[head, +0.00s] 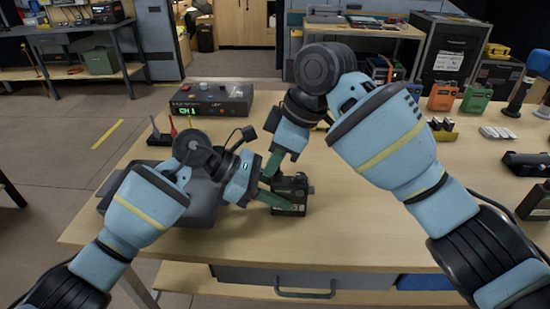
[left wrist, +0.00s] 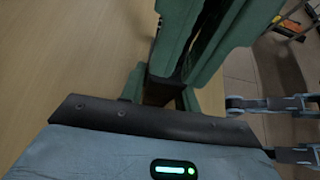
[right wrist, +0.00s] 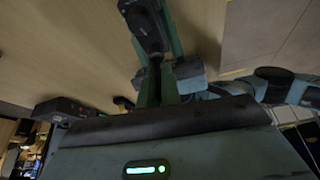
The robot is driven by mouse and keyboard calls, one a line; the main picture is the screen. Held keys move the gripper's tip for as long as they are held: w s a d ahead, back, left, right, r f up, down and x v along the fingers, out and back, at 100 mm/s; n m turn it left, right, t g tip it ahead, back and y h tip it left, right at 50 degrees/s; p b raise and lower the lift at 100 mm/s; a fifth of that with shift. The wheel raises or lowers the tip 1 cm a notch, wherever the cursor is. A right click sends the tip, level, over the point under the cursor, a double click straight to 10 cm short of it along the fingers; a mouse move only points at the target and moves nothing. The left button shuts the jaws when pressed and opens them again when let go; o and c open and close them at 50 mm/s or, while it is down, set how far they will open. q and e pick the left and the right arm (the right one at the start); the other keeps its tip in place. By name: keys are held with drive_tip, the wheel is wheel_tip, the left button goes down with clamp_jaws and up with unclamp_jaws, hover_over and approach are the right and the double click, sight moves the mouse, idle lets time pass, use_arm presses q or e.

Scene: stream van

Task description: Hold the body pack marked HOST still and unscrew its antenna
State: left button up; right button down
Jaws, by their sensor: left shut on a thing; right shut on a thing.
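The black body pack (head: 291,182) stands on the wooden table near its front edge. I cannot read a HOST mark on it. My left gripper (head: 284,201), with green fingers, is shut on the body pack from the left, low down. My right gripper (head: 269,173) reaches down from above and is shut just beside the pack's top. In the right wrist view the pack (right wrist: 143,25) shows beyond the green fingers, with its thin dark antenna (right wrist: 155,64) running between them. The left wrist view shows mainly my green fingers (left wrist: 190,60), with a dark strip between them.
A dark receiver box (head: 210,98) with a green CH1 display stands at the back left. A small holder with red and black upright pieces (head: 165,132) is in front of it. Orange (head: 442,96) and green (head: 476,97) packs stand at the right. The table's front middle (head: 355,230) is clear.

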drive_tip(key=shift+s+n+g, duration=0.1)
drive_tip(key=shift+n+g, duration=0.7)
drive_tip(key=shift+n, duration=1.2)
drive_tip(key=c, duration=1.7)
unclamp_jaws()
drive_tip(key=m+t, duration=0.1)
drive_tip(key=m, duration=0.3)
drive_tip(key=shift+t, duration=0.3)
drive_tip(key=m, duration=0.2)
drive_tip(key=m+t, duration=0.1)
drive_tip(key=m, duration=0.1)
drive_tip(key=shift+t+h, duration=0.3)
